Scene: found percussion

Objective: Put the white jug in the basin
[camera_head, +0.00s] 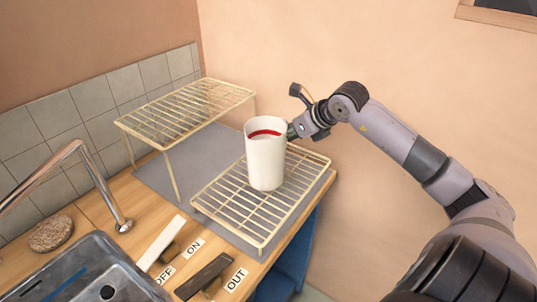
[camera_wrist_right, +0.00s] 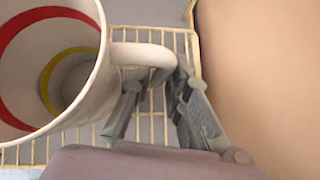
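The white jug (camera_head: 265,160) stands upright on the low wire rack, with a red band inside its rim. In the right wrist view the jug (camera_wrist_right: 103,85) fills the left side, with red and yellow bands inside. Its handle (camera_wrist_right: 145,54) reaches right to my right gripper (camera_wrist_right: 158,78). The fingers lie on either side of the handle's outer end; I cannot tell whether they grip it. In the head view this gripper (camera_head: 293,131) is at the jug's right side, its fingers mostly hidden. The grey metal basin (camera_head: 75,270) is at lower left, partly cut off. My left gripper is not in view.
The low rack (camera_head: 230,213) stands near the counter's right edge. A taller rack (camera_head: 180,112) is behind it. A curved tap (camera_head: 105,190) rises beside the basin. A stone (camera_head: 50,233), a white lever (camera_head: 160,243) and a dark lever (camera_head: 205,275) are nearby.

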